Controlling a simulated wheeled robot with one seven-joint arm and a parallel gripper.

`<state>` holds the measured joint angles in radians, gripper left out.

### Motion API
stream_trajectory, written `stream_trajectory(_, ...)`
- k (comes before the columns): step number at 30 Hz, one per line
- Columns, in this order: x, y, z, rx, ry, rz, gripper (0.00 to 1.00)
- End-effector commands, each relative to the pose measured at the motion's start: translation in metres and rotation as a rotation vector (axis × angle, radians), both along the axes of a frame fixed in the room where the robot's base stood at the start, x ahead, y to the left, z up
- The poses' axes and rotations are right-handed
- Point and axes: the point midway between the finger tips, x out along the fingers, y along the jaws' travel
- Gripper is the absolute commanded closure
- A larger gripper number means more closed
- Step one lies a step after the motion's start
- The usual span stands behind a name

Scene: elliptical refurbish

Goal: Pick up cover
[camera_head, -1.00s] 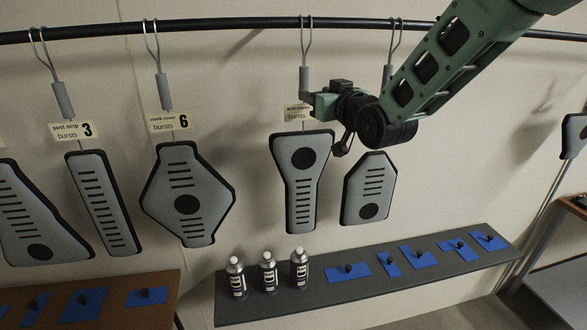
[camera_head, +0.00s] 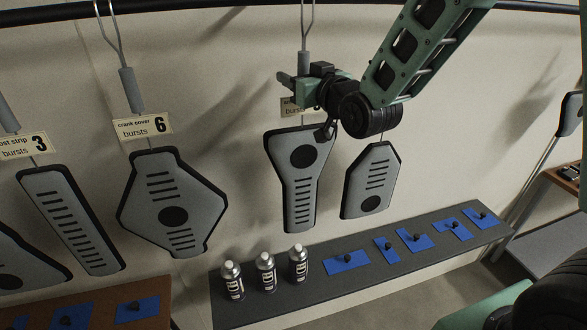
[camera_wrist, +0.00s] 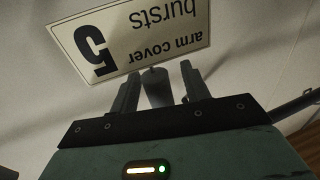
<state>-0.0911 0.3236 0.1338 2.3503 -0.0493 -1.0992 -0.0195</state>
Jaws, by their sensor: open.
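The arm cover (camera_head: 297,180), a grey plate with a black edge, slots and a dark round spot, hangs on the wall side. Its grey hanger grip (camera_head: 304,62) shows just above my gripper (camera_head: 284,85), whose arm partly hides its label in the head view. In the wrist view my gripper (camera_wrist: 160,68) is open, with its two fingers on either side of a grey cylindrical grip (camera_wrist: 157,88). Whether they touch it I cannot tell. The "arm cover bursts 5" label (camera_wrist: 128,38) appears upside down beyond the fingers.
The crank cover (camera_head: 173,190), post strip (camera_head: 70,215) and another slotted cover (camera_head: 370,180) hang alongside. A dark shelf (camera_head: 300,292) below holds three spray cans (camera_head: 266,272) and several blue pads (camera_head: 346,263). A black rail (camera_head: 225,9) runs above.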

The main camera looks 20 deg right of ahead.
Motion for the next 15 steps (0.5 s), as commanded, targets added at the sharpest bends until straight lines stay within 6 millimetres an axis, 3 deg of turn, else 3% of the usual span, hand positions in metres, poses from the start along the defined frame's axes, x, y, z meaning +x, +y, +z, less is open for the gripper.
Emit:
stream_trajectory(8, -0.0007, -0.0003, -0.0002, 0.000, 0.000, 0.000, 0.53)
stream_trajectory(13, -0.0006, -0.0003, -0.0002, 0.000, 0.000, 0.000, 1.00)
stream_trajectory(15, -0.0006, -0.0003, -0.0002, 0.000, 0.000, 0.000, 1.00)
